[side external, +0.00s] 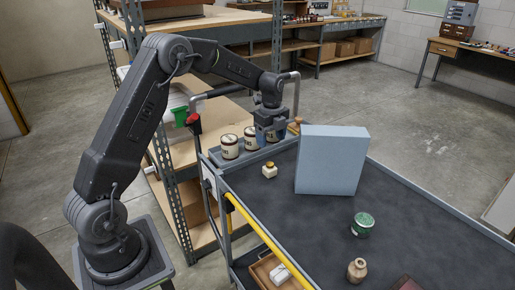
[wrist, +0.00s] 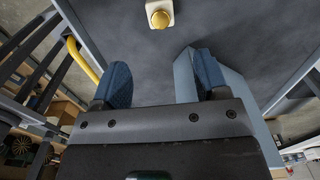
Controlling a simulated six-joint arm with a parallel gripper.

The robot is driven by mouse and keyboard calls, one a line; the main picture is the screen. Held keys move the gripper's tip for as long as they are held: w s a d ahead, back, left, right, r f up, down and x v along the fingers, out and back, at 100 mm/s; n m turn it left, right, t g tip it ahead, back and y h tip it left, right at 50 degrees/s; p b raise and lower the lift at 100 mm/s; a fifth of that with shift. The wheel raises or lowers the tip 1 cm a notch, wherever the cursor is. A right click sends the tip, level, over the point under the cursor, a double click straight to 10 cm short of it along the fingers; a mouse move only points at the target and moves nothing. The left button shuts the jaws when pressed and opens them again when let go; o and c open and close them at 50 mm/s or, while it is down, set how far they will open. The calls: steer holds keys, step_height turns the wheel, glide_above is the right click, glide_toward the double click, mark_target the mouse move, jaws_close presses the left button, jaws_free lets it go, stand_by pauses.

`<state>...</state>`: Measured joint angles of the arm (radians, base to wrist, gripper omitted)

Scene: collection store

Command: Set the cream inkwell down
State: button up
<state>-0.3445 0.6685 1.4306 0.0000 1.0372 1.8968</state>
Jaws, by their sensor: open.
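The cream inkwell (side external: 269,171), small and square with a gold cap, stands upright on the dark cart top (side external: 300,222), in front of the grey tray.
Cream jars with dark lids (side external: 230,148) stand on a grey tray (side external: 229,162) beside my gripper. A tall pale-blue box (side external: 333,162) stands close to its right. A green tin (side external: 362,226) and a tan bottle (side external: 357,270) stand farther forward. Clear cart surface lies around the inkwell's front.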

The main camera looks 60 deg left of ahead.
steer(key=s+d+r+n+t, duration=0.3)
steer(key=s+d+r+n, duration=0.6)
steer(key=s+d+r, duration=0.45)
steer(key=s+d+r+n+t, duration=0.1)
steer(key=s+d+n, duration=0.3)
steer(key=s, duration=1.2)
steer(key=n+t, duration=0.1)
steer(key=n, duration=0.3)
steer(key=shift+n+t, duration=0.3)
steer(key=shift+n, duration=0.1)
